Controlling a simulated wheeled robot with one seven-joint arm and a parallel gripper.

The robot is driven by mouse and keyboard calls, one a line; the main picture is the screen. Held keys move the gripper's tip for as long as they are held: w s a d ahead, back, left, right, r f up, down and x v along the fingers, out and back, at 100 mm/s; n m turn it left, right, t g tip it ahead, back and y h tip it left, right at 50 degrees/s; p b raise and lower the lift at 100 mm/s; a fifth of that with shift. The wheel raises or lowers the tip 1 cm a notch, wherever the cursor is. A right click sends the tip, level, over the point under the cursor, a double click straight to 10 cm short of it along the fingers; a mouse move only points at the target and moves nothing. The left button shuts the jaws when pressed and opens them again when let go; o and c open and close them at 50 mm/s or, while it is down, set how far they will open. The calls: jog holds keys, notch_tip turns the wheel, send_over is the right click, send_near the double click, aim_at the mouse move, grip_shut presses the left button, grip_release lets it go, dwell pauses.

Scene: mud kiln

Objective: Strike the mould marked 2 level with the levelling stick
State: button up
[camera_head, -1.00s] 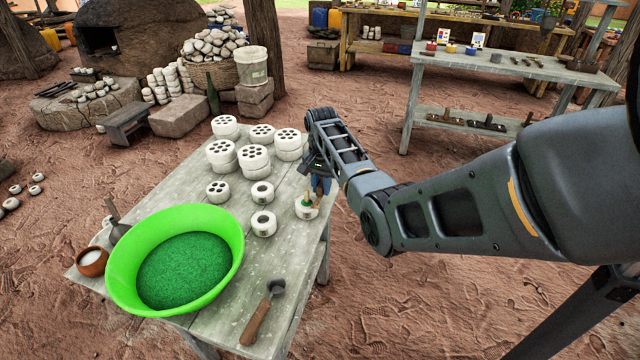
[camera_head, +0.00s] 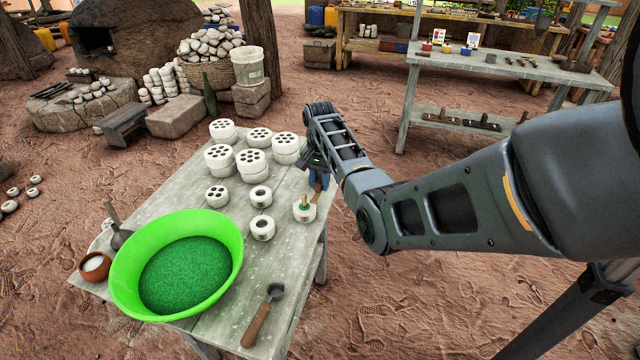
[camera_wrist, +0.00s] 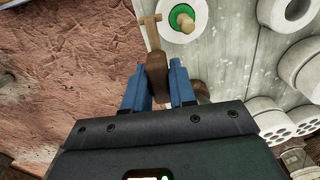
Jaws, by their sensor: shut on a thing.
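My gripper (camera_wrist: 158,84), with blue fingers, is shut on the brown handle of the wooden levelling stick (camera_wrist: 151,32). The stick's pale crossbar lies just left of a round white mould (camera_wrist: 165,27) in the wrist view. That mould also shows at the table's right edge in the head view (camera_head: 304,214). Green powder fills its centre, and a pale wooden peg stands in it. In the head view my gripper (camera_head: 318,178) is just behind and above this mould. I cannot tell whether the stick touches it. No number is readable on any mould.
Two single-hole white moulds (camera_head: 261,196) (camera_head: 263,228) stand left of the filled one, with several many-hole moulds (camera_head: 252,160) behind. A green basin (camera_head: 124,285) of green powder, a small brown bowl (camera_head: 95,266) and a wooden-handled scoop (camera_head: 258,322) are on the table (camera_head: 226,312).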

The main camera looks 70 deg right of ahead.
jog(key=shift+r, duration=1.8)
